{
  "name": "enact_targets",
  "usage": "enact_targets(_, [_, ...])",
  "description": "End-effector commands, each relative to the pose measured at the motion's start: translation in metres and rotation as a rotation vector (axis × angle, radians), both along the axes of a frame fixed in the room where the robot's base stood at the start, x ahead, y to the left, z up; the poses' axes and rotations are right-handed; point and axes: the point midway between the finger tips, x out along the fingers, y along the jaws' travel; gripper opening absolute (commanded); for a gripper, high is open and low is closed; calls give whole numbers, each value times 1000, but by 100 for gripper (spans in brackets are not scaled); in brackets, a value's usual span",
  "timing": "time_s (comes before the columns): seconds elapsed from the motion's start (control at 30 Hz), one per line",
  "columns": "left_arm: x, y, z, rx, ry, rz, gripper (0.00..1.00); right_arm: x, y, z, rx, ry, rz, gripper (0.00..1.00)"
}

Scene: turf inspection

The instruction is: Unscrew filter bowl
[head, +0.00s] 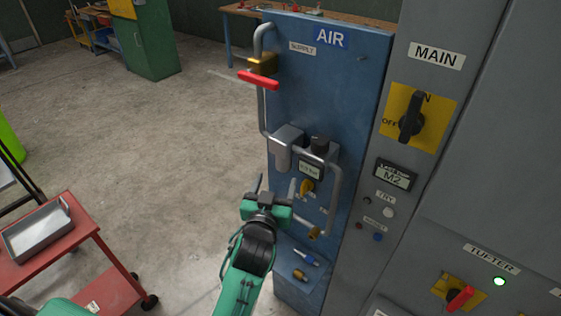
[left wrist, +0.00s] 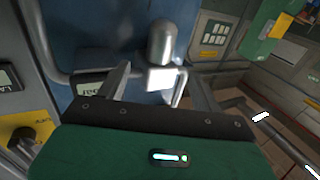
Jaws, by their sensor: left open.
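The filter assembly is on the blue AIR panel (head: 330,85). A grey metal filter head (head: 290,135) sits in the pipe run, with the grey rounded bowl (head: 282,160) at its lower part. My left gripper (head: 275,186) is open just below and in front of it, fingers pointing up toward the panel. In the left wrist view, which looks upside down, the rounded bowl (left wrist: 161,42) shows between the fingers' directions, beyond the open gripper (left wrist: 158,78). Nothing is visibly gripped. My right gripper is not in view.
A red-handled valve (head: 258,79) is on the supply pipe above. A regulator with a black knob (head: 319,145) and gauge sits right of the filter. Small fittings (head: 300,275) lie on a blue ledge below. A red cart (head: 75,250) with a tray stands left; the floor between is clear.

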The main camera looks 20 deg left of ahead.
Motion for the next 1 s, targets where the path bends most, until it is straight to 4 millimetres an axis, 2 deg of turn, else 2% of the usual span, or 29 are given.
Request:
enact_targets(0.03, [11, 1, 5, 3, -1, 0, 67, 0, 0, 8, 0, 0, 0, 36])
enact_targets(0.2, [44, 4, 4, 4, 0, 0, 67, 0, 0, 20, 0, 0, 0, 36])
enact_targets(0.43, [75, 7, 2, 2, 1, 1, 67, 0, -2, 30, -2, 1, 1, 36])
enact_targets(0.63, [86, 8, 0, 1, 2, 0, 67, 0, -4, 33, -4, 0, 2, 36])
enact_targets(0.9, [86, 8, -1, 1, 1, 0, 67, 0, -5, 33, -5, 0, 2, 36])
enact_targets(1.0, [86, 8, -1, 1, 1, 0, 47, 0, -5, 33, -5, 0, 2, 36])
